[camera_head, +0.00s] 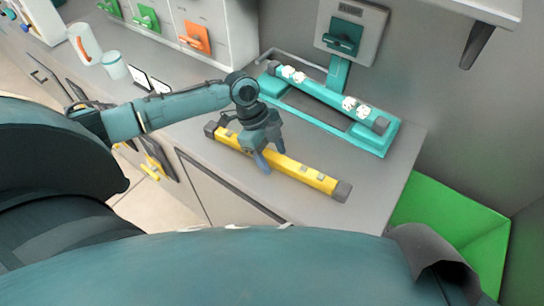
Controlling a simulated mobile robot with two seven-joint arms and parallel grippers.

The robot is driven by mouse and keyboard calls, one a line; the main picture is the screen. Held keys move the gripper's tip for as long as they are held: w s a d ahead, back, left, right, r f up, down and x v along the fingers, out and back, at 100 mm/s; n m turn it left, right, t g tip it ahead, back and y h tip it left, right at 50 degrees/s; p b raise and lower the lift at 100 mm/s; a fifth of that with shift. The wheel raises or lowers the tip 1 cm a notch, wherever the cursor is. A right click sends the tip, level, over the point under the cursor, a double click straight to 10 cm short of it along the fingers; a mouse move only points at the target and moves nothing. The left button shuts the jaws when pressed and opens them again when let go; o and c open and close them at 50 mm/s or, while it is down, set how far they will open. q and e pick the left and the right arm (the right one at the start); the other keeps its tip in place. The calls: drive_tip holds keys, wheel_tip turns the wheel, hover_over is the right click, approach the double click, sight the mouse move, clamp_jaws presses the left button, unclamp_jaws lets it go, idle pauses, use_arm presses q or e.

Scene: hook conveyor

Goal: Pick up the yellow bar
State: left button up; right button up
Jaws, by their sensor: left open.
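The yellow bar (312,179) lies on the grey counter near its front edge. It has dark grey end caps and runs slantwise from upper left to lower right. My left gripper (270,160) is over the left-middle part of the bar, pointing down. Its fingers are open and apart, one on the near side of the bar and one toward the far side. I cannot tell whether they touch it. The gripper hides part of the bar. My right gripper does not show.
A teal rack (372,139) with a teal bar and white fittings stands behind the yellow bar. Drawers with green and orange handles (195,37) are at the back left, near a white cup (114,65) and a jug (84,44). A green bin (452,209) is at right.

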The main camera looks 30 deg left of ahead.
use_arm(q)
clamp_jaws()
drive_tip(key=shift+r, duration=0.1)
idle(0.3)
drive_tip(key=shift+w, duration=0.1)
